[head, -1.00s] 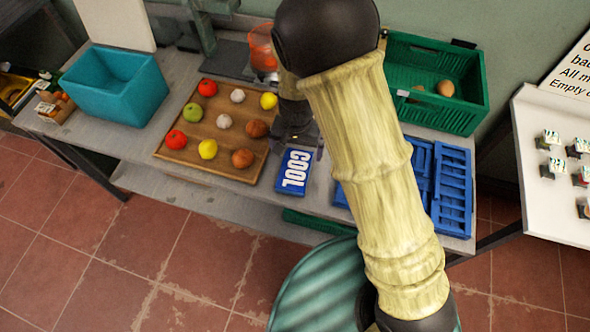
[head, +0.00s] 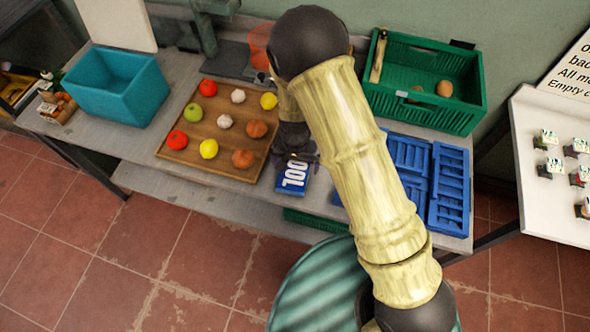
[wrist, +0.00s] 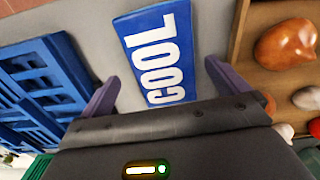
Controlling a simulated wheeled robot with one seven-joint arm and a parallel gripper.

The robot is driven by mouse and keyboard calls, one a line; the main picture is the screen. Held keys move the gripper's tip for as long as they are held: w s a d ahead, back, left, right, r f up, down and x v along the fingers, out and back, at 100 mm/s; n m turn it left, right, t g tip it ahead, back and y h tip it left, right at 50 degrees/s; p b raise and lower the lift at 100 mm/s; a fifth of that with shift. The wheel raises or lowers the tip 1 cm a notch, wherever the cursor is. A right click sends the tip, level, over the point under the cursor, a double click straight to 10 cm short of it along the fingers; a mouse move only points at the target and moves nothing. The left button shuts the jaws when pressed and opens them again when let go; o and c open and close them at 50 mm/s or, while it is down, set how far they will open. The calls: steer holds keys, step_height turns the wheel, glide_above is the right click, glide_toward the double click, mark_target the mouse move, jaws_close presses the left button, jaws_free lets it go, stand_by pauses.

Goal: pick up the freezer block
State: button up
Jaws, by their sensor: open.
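The freezer block (head: 293,177) is a flat blue slab with white "COOL" lettering. It lies on the grey table to the right of the wooden board, partly covered by my gripper in the head view. My gripper (head: 296,158) is over the block's far end. In the wrist view the block (wrist: 157,52) lies between the two spread purple fingers of my gripper (wrist: 160,88). The fingers are apart and hold nothing. Whether they are level with the block I cannot tell.
The wooden board (head: 180,150) with several fruits and vegetables is close on the left. Blue slotted trays (head: 450,190) lie to the right. A green crate (head: 440,112) stands behind them, and a teal bin (head: 112,88) at the far left.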

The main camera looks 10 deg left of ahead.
mark_target(294, 168)
steer(key=shift+w+a+f+p, duration=0.15)
steer(key=shift+f+p, duration=0.15)
steer(key=shift+f, duration=0.8)
steer(key=shift+w+f+p, duration=0.15)
steer(key=shift+f+p, duration=0.15)
steer(key=shift+f, duration=0.75)
steer(key=c, duration=1.2)
steer(key=shift+r, duration=0.15)
step_height(294, 168, up, 10)
steer(key=shift+f+b, duration=0.1)
steer(key=shift+b, duration=0.8)
